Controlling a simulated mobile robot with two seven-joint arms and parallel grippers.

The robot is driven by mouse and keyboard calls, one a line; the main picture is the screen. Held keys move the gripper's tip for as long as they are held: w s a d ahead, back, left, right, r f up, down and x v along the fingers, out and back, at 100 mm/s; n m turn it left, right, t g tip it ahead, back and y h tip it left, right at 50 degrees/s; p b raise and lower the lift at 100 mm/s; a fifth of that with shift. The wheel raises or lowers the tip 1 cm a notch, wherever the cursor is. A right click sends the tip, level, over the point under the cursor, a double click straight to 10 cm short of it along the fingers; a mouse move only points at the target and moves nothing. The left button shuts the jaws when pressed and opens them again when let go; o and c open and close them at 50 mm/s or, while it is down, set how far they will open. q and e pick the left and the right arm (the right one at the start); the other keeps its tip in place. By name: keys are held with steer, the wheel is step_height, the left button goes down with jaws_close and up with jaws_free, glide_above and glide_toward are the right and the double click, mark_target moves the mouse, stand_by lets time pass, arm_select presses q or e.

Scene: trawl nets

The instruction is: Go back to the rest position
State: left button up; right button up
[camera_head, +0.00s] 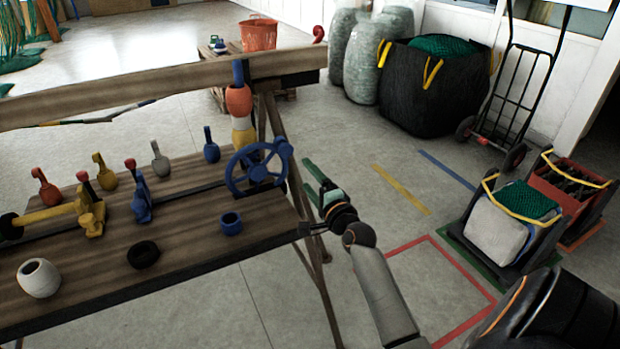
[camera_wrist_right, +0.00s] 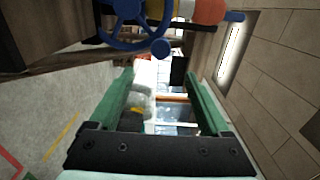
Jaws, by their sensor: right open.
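My right gripper (camera_head: 318,182) is to the right of the wooden bench (camera_head: 190,262), beside the blue handwheel (camera_head: 257,168) at the bench's right end. Its green fingers are apart with nothing between them. In the right wrist view, the open fingers (camera_wrist_right: 160,95) point past the bench, and the blue handwheel (camera_wrist_right: 128,12) shows at the top. The gripper looks apart from the handwheel. My left gripper is not in view.
A thick wooden beam (camera_head: 170,90) runs behind. Crates (camera_head: 497,228) stand at the right, and a black bag (camera_head: 428,90) stands behind. Floor between is clear.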

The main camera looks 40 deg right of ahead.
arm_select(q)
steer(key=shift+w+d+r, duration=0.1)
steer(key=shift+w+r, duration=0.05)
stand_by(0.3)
arm_select(e)
steer(key=s+a+f+n+g+y+p, duration=0.4)
steer(key=s+a+f+n, duration=0.4)
steer(key=a+f+n, duration=0.35)
arm_select(q)
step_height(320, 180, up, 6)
steer(key=p, duration=0.2)
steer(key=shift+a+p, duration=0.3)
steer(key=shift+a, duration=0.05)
arm_select(e)
steer(key=s+a+f+n+g+y, duration=0.1)
steer(key=s+a+f+n+g, duration=0.1)
steer(key=s+a+n, duration=0.3)
steer(key=s+a+f+n+g+y, duration=0.1)
steer(key=s+a+f+n+g, duration=0.1)
steer(key=s+a+f+n, duration=0.3)
steer(key=s+a+n, duration=0.1)
steer(key=s+a, duration=0.3)
steer(key=s, duration=0.4)
steer(key=shift+a+y, duration=0.25)
steer(key=shift+y, duration=0.15)
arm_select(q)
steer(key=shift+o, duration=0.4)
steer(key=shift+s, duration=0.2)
arm_select(e)
steer(key=shift+s+f, duration=0.1)
